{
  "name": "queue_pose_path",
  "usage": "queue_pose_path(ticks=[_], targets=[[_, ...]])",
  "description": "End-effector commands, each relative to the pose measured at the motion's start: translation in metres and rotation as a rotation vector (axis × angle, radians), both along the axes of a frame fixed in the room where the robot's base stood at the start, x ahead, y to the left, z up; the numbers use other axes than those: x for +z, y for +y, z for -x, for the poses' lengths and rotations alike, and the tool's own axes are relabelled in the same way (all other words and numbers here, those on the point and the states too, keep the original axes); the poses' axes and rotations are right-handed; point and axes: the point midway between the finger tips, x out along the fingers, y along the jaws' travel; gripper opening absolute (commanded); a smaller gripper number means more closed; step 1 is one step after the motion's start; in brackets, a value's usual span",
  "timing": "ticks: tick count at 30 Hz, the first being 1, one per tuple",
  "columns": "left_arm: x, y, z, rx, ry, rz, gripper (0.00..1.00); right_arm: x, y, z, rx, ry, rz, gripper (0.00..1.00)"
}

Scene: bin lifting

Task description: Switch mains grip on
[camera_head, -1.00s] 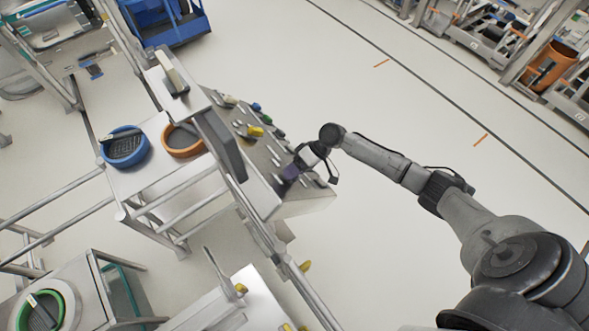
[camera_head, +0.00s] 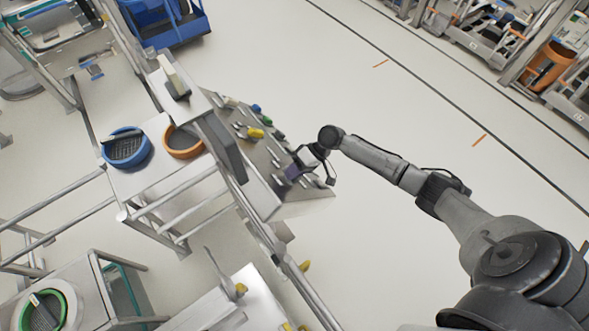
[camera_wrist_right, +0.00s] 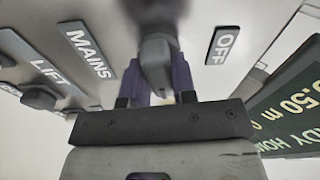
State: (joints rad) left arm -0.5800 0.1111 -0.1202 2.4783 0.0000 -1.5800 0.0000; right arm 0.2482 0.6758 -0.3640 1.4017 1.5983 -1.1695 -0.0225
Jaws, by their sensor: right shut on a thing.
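The mains grip (camera_wrist_right: 157,64) is a dark grey knob on a pale panel, in the right wrist view between a MAINS label (camera_wrist_right: 90,54) on its left and an OFF label (camera_wrist_right: 223,46) on its right. My right gripper (camera_wrist_right: 157,78) has its two purple fingers on either side of the knob and is shut on it. In the head view my right gripper (camera_head: 295,172) is at the near right part of the sloping control panel (camera_head: 262,190), hiding the grip. My left gripper is not in view.
The panel carries other knobs, including a yellow one (camera_head: 256,133); a LIFT label (camera_wrist_right: 46,70) shows beside MAINS. A dark display (camera_wrist_right: 292,105) is at the right of the wrist view. A blue-rimmed bin (camera_head: 126,160) and an orange-rimmed bin (camera_head: 183,152) stand left of the panel.

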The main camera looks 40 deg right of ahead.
Motion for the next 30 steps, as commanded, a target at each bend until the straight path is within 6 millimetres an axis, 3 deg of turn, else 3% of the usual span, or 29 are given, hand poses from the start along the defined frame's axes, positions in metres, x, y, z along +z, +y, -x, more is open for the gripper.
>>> queue_pose_path(ticks=[3, 14, 15, 21, 23, 30], targets=[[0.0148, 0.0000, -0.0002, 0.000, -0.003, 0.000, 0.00, 0.0020, 0.0000, 0.0007, -0.058, 0.070, -0.006, 0.02], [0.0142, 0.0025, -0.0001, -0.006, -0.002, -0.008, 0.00, -0.0019, -0.0003, 0.0007, -0.082, 0.099, -0.008, 0.02], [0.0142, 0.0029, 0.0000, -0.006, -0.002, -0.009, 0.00, -0.0019, -0.0003, 0.0008, -0.082, 0.099, -0.008, 0.27], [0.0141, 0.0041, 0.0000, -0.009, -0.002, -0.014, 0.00, -0.0015, 0.0001, 0.0007, -0.082, 0.098, -0.009, 0.47], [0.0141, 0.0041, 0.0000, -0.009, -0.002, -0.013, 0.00, -0.0013, 0.0001, 0.0006, -0.081, 0.097, -0.009, 0.51], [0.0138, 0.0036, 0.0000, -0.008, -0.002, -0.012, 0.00, -0.0004, -0.0010, 0.0005, -0.081, 0.096, -0.009, 0.51]])
